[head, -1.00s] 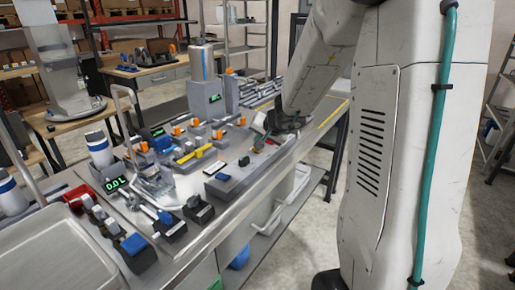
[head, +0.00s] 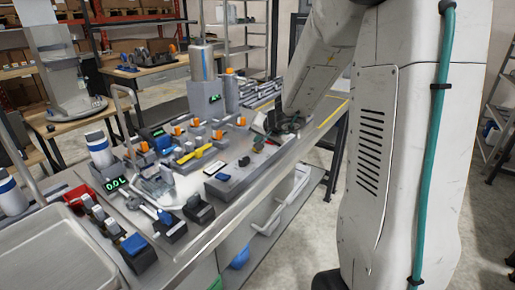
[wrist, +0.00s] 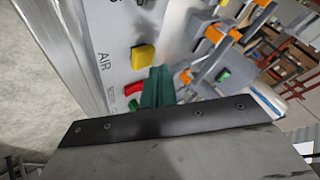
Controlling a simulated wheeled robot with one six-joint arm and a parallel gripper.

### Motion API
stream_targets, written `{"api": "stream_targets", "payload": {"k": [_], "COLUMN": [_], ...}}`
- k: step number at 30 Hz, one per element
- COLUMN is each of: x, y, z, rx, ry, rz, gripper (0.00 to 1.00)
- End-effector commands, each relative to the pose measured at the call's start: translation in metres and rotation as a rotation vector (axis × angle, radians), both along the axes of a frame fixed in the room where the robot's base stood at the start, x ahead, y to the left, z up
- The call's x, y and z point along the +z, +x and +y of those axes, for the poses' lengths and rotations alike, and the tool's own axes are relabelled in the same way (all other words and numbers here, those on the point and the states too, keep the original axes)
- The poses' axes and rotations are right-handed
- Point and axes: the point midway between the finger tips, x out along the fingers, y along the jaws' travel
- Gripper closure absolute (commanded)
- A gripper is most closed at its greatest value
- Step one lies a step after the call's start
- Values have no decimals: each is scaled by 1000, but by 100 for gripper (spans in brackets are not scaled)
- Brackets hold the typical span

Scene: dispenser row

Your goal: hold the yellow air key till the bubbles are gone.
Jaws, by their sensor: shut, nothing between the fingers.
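The yellow key (wrist: 143,57) shows in the wrist view on a pale panel, near the printed word AIR. My gripper (wrist: 158,72) has teal fingers that are closed together with nothing between them. In that view the fingertips lie just right of and below the yellow key, and I see no clear contact. A red key (wrist: 134,90) and a small green key (wrist: 133,105) sit left of the fingers. In the head view my gripper (head: 287,125) is small and partly hidden by my arm over the far part of the bench. I cannot make out any bubbles.
Orange-topped fittings (wrist: 212,34) stand right of the fingers in the wrist view. In the head view, a yellow handle (head: 193,154), a lit green display (head: 116,184) and a metal tray (head: 50,250) are on the crowded bench. Open floor lies right of the bench.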

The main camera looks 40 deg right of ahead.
Motion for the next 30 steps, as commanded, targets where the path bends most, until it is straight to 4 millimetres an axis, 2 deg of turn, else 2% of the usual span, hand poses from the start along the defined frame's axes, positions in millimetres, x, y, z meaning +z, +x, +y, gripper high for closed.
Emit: {"api": "stream_targets", "payload": {"k": [5, 30], "x": [-6, -13], "y": [0, 0], "z": [0, 0], "rx": [0, 2], "ry": [0, 0], "rz": [1, 1], "gripper": [100, 100]}}
